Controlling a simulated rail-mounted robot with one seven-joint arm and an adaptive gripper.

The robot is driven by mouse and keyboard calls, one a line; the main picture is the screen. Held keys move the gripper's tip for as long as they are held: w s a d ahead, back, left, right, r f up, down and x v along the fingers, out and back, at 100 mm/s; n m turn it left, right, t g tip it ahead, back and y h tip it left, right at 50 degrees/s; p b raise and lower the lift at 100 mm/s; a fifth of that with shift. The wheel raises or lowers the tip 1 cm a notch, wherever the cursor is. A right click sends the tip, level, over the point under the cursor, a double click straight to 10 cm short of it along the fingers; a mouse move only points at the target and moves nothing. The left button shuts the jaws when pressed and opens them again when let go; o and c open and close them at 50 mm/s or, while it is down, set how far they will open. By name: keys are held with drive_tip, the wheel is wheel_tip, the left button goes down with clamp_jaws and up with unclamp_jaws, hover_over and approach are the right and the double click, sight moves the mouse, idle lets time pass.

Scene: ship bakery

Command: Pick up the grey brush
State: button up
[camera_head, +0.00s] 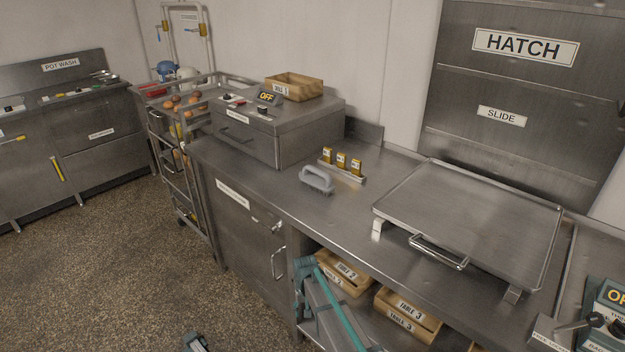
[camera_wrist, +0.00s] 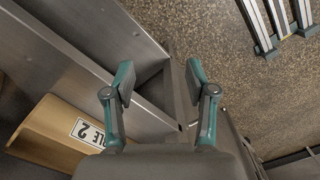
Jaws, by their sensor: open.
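The grey brush (camera_head: 317,180) lies on the steel counter (camera_head: 262,184) in the head view, with its looped handle upward. It is near the middle of the counter, in front of a small rack of yellow-labelled items. The brush is not in the wrist view. My teal-striped arm shows at the bottom of the head view.
The rack (camera_head: 342,167) stands just behind the brush. A raised steel platform (camera_head: 470,215) with a front handle is to the right. A steel box unit (camera_head: 262,138) reading OFF is to the left. Wooden crates (camera_head: 408,312) sit under the counter. Counter is bare in front of the brush.

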drive_tip(key=w+a+r+n+t+p, duration=0.1)
drive_tip(key=w+a+r, duration=0.6)
drive_tip(key=r, duration=0.4)
drive_tip(key=w+a+r+n+t+y+p, duration=0.1)
drive_tip(key=w+a+r, duration=0.4)
drive_tip(key=a+r, duration=0.45)
drive_tip(key=w+a+r+n+t+p, duration=0.1)
drive_tip(key=w+a+r, duration=0.6)
drive_tip(key=r, duration=0.4)
wheel_tip(320, 180, up, 18)
drive_tip(key=n+g+h+p, duration=0.1)
drive_tip(key=n+g+p, duration=0.2)
drive_tip(key=n, duration=0.2)
hover_over(316, 169)
drive_tip(key=shift+w+a, duration=0.2)
drive_tip(key=shift+w, duration=0.1)
drive_tip(key=shift+d, duration=0.35)
drive_tip(key=shift+d+f, duration=0.1)
drive_tip(key=shift+f, duration=0.05)
wheel_tip(316, 169, down, 5)
drive_tip(key=shift+p, duration=0.7)
drive_tip(key=f+p, duration=0.1)
drive_tip(key=f, duration=0.1)
drive_tip(key=f+p, duration=0.1)
drive_tip(key=f, duration=0.1)
drive_tip(key=shift+s+a, duration=0.2)
drive_tip(key=shift+f+p, duration=0.35)
drive_tip(key=shift+f, duration=0.3)
clamp_jaws()
